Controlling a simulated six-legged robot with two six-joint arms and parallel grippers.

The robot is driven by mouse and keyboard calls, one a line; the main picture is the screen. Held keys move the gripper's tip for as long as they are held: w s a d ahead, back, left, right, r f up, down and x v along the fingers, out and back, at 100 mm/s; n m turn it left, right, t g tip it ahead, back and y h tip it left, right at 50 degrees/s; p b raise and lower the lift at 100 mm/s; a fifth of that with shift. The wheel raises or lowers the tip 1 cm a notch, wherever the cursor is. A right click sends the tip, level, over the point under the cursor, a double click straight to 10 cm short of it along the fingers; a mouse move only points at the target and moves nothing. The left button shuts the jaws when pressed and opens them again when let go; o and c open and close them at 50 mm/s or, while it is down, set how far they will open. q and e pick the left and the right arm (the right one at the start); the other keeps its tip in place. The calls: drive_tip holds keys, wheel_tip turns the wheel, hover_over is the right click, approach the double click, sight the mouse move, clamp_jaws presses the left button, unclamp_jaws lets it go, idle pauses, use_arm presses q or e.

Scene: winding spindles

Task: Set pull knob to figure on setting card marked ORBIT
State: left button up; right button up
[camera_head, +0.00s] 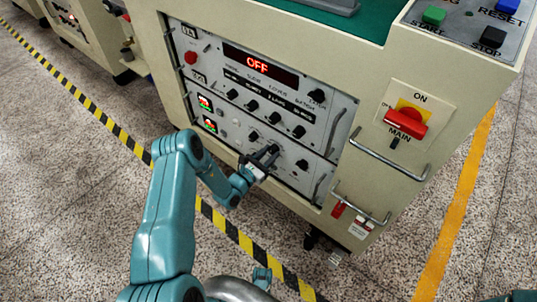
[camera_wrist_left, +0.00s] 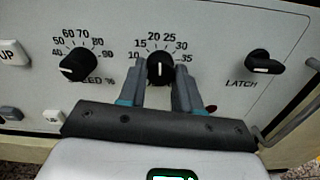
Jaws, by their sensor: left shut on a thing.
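My left gripper (camera_head: 263,160) reaches the lower panel of the cream machine. In the left wrist view its two fingers (camera_wrist_left: 159,92) are closed on either side of a black knob (camera_wrist_left: 160,67). The knob has a scale running from 10 to 35, with 20 and 25 above it. A pale mark shows on the knob, but I cannot read its exact setting. The label under this knob is hidden by the gripper, so I cannot tell whether it is the pull knob. No card marked ORBIT is legible.
A SPEED % knob (camera_wrist_left: 77,65) sits left of the held knob and a LATCH knob (camera_wrist_left: 264,62) right of it. The display (camera_head: 258,64) reads OFF. Panel handles (camera_head: 336,132) and a red MAIN switch (camera_head: 406,123) stand out to the right. The floor in front is open.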

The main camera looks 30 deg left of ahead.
use_arm(q)
drive_tip(key=shift+n, duration=1)
drive_tip(key=o, duration=1)
drive_tip(key=shift+o, duration=0.2)
drive_tip(key=s+a+p, duration=0.1)
drive_tip(key=s+p, duration=0.2)
drive_tip(key=s, duration=1.3)
drive_tip(key=shift+s+a+p, duration=0.15)
drive_tip(key=shift+s+p, duration=0.05)
drive_tip(key=shift+p, duration=0.2)
